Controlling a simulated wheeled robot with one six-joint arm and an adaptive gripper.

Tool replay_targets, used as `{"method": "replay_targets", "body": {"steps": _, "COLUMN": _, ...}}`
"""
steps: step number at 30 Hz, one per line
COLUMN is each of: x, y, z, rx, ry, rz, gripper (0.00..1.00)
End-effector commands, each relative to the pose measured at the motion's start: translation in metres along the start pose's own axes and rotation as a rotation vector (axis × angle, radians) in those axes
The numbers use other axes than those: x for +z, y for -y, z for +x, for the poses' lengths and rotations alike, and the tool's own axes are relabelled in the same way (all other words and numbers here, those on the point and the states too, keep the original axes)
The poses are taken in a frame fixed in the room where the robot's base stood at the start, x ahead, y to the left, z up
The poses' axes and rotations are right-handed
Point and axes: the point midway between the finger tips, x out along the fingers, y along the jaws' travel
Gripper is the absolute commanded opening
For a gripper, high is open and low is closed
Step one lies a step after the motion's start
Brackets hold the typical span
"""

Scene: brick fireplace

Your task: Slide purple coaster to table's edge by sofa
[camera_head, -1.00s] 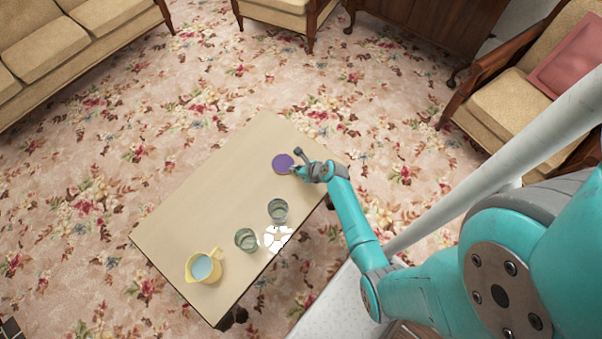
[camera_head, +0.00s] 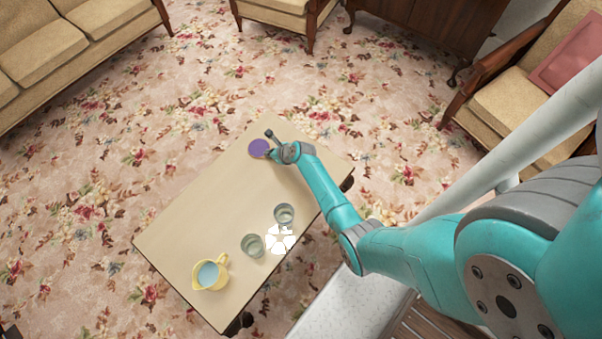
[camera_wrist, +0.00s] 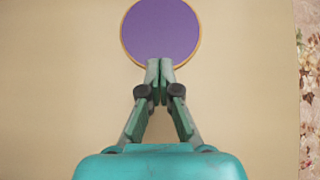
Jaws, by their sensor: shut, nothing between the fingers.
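The purple coaster (camera_head: 259,148) is round with a light tan rim. It lies flat on the light wooden table (camera_head: 200,215), toward the table's far end and near the long edge on the sofa's side. My gripper (camera_head: 268,155) is shut and empty, low at the coaster's near right side. In the wrist view the closed fingertips (camera_wrist: 159,64) meet the lower rim of the coaster (camera_wrist: 160,32); whether they press on it I cannot tell. The beige sofa (camera_head: 70,50) stands at the upper left, across a stretch of carpet.
Two clear glasses (camera_head: 284,215) (camera_head: 252,245), a white flower-shaped piece (camera_head: 281,239) and a yellow jug (camera_head: 211,273) stand toward the table's near end. Bare tabletop lies left of the coaster. An armchair (camera_head: 530,95) is at the right.

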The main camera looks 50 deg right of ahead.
Motion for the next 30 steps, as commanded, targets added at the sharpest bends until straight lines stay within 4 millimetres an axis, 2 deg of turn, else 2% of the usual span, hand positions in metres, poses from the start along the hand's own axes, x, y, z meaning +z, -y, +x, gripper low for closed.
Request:
{"method": "replay_targets", "body": {"steps": 11, "x": 0.019, "y": 0.0, "z": 0.019, "rx": 0.001, "ry": -0.001, "rz": -0.002, "gripper": 0.0}}
{"method": "replay_targets", "body": {"steps": 24, "x": 0.019, "y": 0.0, "z": 0.019, "rx": 0.001, "ry": -0.001, "rz": -0.001, "gripper": 0.0}}
{"method": "replay_targets", "body": {"steps": 30, "x": 0.014, "y": 0.006, "z": 0.015, "rx": 0.002, "ry": -0.002, "rz": -0.001, "gripper": 0.0}}
